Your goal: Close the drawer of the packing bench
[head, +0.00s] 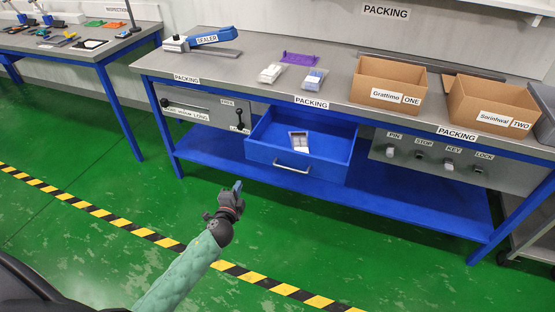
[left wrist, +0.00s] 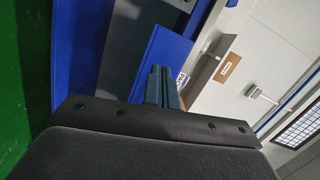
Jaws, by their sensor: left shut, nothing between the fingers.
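The packing bench (head: 335,85) has a grey top and blue frame. Its blue drawer (head: 262,156) is pulled out, with a silver bar handle (head: 291,169) on its front. A small pack (head: 299,141) lies inside the drawer. My left gripper (head: 238,186) is shut and empty, in front of the drawer to the left of the handle, and apart from it in the picture. In the left wrist view its fingers (left wrist: 161,85) are together, with blue bench surfaces beyond. My right gripper is not in view.
Two cardboard boxes (head: 387,87), a blue sealer (head: 213,36) and bagged packs (head: 271,72) stand on the bench. Control panels (head: 440,160) flank the drawer. Green floor and a striped tape line (head: 140,231) lie in front. An inspection table (head: 85,50) stands at left.

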